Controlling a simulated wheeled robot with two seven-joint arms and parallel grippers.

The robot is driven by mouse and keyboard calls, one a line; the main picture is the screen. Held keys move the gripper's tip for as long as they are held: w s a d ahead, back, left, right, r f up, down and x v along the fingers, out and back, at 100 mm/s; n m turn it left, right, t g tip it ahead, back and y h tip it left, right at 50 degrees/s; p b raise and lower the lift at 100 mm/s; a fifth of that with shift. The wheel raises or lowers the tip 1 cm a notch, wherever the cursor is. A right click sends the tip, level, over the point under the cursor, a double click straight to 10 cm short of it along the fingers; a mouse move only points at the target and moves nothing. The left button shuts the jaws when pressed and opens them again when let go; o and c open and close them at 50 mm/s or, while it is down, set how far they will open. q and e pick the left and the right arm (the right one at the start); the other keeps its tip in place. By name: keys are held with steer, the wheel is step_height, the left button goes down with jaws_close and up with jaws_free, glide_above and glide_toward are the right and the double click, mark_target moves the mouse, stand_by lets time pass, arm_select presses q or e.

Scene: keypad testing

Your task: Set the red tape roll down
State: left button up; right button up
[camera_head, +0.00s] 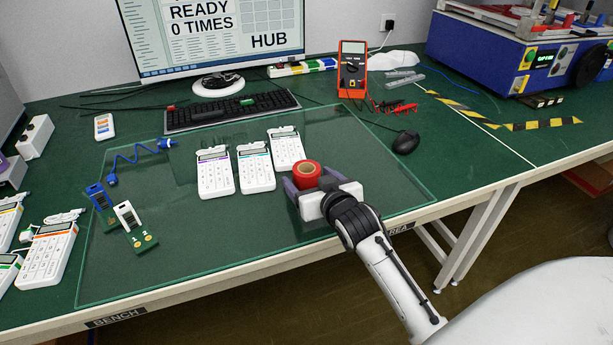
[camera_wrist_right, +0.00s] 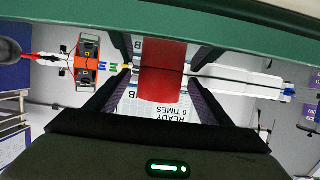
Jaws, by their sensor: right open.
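The red tape roll (camera_head: 307,173) is on the glass-topped green mat, right of the white keypads. In the right wrist view, which is upside down, the roll (camera_wrist_right: 162,72) appears to rest on the surface. My right gripper (camera_head: 309,184) is open around the roll, low over the mat. In the wrist view its fingers (camera_wrist_right: 161,80) stand on either side of the roll, with a gap showing on both sides. The gripper body hides the near side of the roll in the head view. My left gripper is not in view.
Several white keypads (camera_head: 215,176) stand left of the roll. Small circuit boards (camera_head: 132,222) and a blue cable (camera_head: 138,153) lie farther left. The glass sheet (camera_head: 235,240) is clear in front.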

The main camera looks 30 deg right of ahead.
steer(key=c, duration=1.3)
step_height(320, 180, up, 10)
steer(key=p, duration=0.2)
steer(key=s+a+r+n+y, duration=0.1)
steer(key=s+a+r, duration=0.1)
steer(key=a+r, duration=0.3)
steer(key=s+a+r+y, duration=0.1)
steer(key=s+a+r, duration=0.2)
steer(key=a+r, duration=0.2)
steer(key=s+a+r+n+y, duration=0.1)
steer(key=s+a+r, duration=0.2)
steer(key=a+r, duration=0.2)
steer(key=shift+n, duration=0.3)
